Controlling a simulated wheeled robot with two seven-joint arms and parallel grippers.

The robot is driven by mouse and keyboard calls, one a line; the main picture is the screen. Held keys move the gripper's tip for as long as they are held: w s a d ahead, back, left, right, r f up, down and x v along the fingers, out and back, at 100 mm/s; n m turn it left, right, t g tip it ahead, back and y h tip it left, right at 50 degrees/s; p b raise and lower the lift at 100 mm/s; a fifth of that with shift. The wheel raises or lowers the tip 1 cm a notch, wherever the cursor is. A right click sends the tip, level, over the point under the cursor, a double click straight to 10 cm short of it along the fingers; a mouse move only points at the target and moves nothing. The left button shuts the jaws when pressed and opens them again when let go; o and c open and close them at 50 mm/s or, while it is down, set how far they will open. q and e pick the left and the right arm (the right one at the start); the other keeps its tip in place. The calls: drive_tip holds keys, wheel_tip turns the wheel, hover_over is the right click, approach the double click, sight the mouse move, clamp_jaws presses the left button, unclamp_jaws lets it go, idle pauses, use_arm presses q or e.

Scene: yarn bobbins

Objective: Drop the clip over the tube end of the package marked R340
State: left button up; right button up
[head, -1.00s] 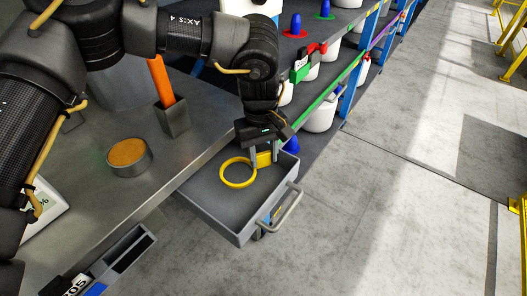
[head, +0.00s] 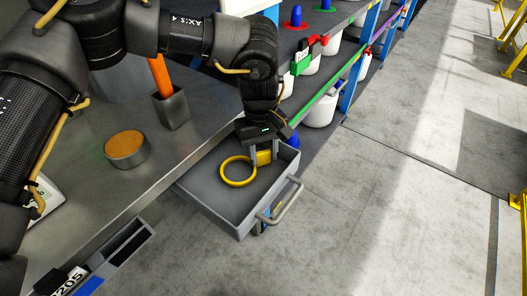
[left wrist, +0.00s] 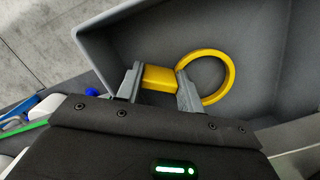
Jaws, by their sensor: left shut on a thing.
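The clip is a yellow open ring with a block-shaped tab; its ring (head: 224,178) shows over the inside of an open grey drawer (head: 215,208). My left gripper (head: 262,157) points down into the drawer and is shut on the tab. In the left wrist view the tab (left wrist: 159,78) sits between the two grey fingers, with the ring (left wrist: 232,74) to the right. Whether the clip touches the drawer floor I cannot tell. White packages (head: 319,110) stand on shelves beyond; no R340 mark is readable. My right gripper is out of view.
The metal worktop (head: 105,190) holds an orange-topped round tin (head: 126,148) and a dark holder (head: 172,110) with an orange stick. The drawer's handle (head: 283,203) faces the open floor. Shelves with blue and green edges rise behind my left gripper.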

use_arm(q)
drive_tip(key=shift+f, duration=0.35)
drive_tip(key=o, duration=1)
drive_tip(key=shift+r, duration=0.1)
drive_tip(key=shift+w+a+r, duration=0.1)
drive_tip(key=shift+w+r, duration=0.1)
drive_tip(key=shift+r, duration=1.6)
drive_tip(key=shift+w+a+r, duration=0.1)
drive_tip(key=shift+w+r, duration=0.05)
drive_tip(key=shift+r, duration=1.6)
drive_tip(key=shift+w+a+r, duration=0.1)
drive_tip(key=shift+w+r, duration=0.1)
drive_tip(key=shift+r, duration=1.6)
